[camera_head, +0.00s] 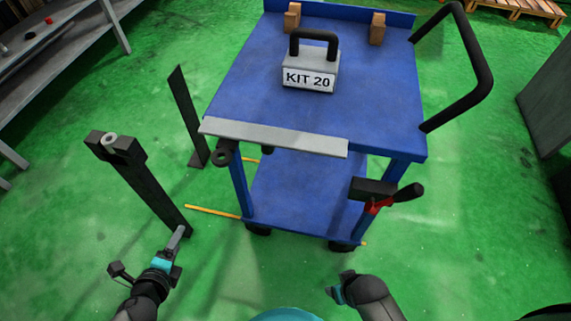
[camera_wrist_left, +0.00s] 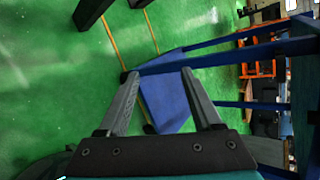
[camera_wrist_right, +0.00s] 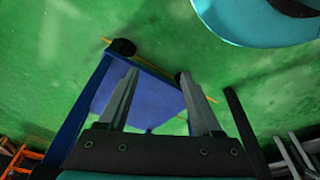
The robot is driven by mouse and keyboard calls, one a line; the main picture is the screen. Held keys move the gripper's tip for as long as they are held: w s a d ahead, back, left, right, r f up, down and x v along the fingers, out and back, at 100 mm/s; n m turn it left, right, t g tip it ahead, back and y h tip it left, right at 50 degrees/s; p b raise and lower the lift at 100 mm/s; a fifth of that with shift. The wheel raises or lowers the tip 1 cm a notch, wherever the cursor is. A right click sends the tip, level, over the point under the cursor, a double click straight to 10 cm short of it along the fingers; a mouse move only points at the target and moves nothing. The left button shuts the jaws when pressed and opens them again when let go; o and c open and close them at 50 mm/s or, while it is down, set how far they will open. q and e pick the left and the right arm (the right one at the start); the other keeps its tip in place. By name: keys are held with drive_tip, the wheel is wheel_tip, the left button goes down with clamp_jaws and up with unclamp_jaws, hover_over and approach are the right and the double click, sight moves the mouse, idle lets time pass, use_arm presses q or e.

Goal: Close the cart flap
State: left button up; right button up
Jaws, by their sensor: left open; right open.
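The blue cart (camera_head: 240,85) stands in front of me. A light grey strip (camera_head: 275,137), which looks like the flap, lies along the near edge of its top. A dark round part (camera_head: 222,154) sits under the strip's left end. A black and red latch-like part (camera_head: 377,200) hangs at the cart's near right corner. My left gripper (camera_head: 179,238) is open and empty, low and left of the cart; its fingers show in the left wrist view (camera_wrist_left: 159,73). My right gripper (camera_head: 336,289) is open and empty, in front of the cart, also in the right wrist view (camera_wrist_right: 158,73). Neither touches the cart.
A black handle (camera_head: 475,60) juts from the cart's right side. Dark posts (camera_head: 145,185) stand left of the cart.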

use_arm(q)
drive_tip(key=w+d+r+m+t+h+b, duration=0.35)
drive_tip(key=d+r+m+b, duration=0.25)
drive_tip(key=d+r+m, duration=0.4)
drive_tip(key=m+h+b, duration=0.4)
drive_tip(key=m+h, duration=0.2)
drive_tip(key=m, duration=0.3)
approach(264, 150)
use_arm(e)
drive_tip(key=w+r+t, duration=0.2)
drive_tip(key=w+r, duration=0.2)
drive_tip(key=r, duration=0.3)
use_arm(q)
drive_tip(key=shift+t, duration=0.25)
drive_tip(key=p+x, duration=0.4)
drive_tip(key=x, duration=0.3)
drive_tip(key=shift+w+d, duration=0.25)
drive_tip(key=shift+w+d+m, duration=0.3)
drive_tip(key=shift+w+d, duration=0.15)
drive_tip(key=shift+w, duration=0.2)
use_arm(e)
wheel_tip(264, 150, down, 6)
drive_tip(key=s+g, duration=0.1)
drive_tip(key=shift+s+f+g, duration=0.15)
drive_tip(key=shift+s+g, duration=0.15)
drive_tip(key=shift+a, duration=0.1)
use_arm(q)
clamp_jaws()
